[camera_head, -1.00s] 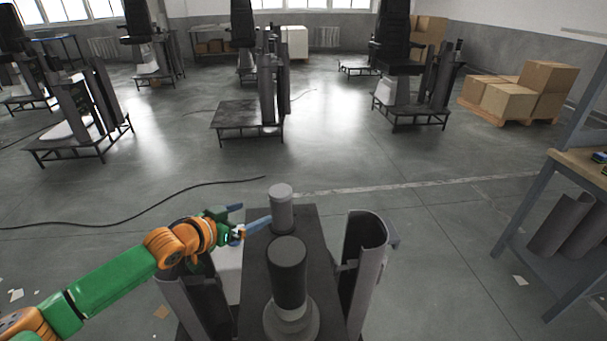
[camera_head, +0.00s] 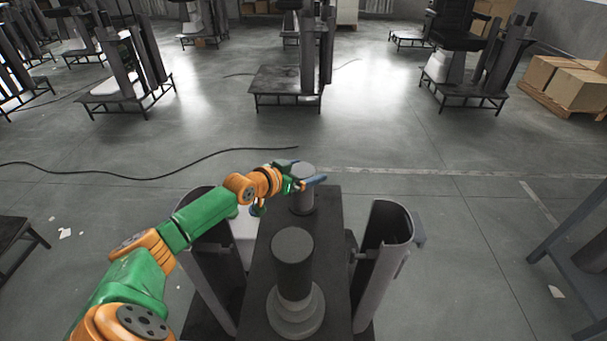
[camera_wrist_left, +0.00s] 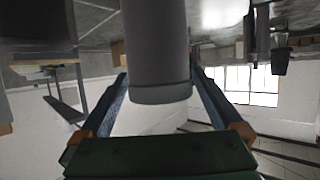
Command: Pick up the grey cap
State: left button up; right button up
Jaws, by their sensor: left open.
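My left gripper (camera_head: 304,182) comes in from the left and is open at the upper part of the cap. In the left wrist view the cap (camera_wrist_left: 155,45) stands between the two blue fingers of the gripper (camera_wrist_left: 159,82), with a gap visible on each side near the palm. Contact at the fingertips cannot be told. My right gripper is not in view.
A darker cylinder on a round base (camera_head: 293,265) stands nearer on the same column top. Curved grey shells (camera_head: 384,255) flank the column. A cable (camera_head: 150,175) lies on the floor behind. Cardboard boxes (camera_head: 565,80) stand far right. The floor between is mostly clear.

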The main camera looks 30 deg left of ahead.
pick_arm(q)
jog(key=shift+s+r, duration=0.1)
jog(key=shift+s, duration=0.15)
jog(key=c, duration=1.6)
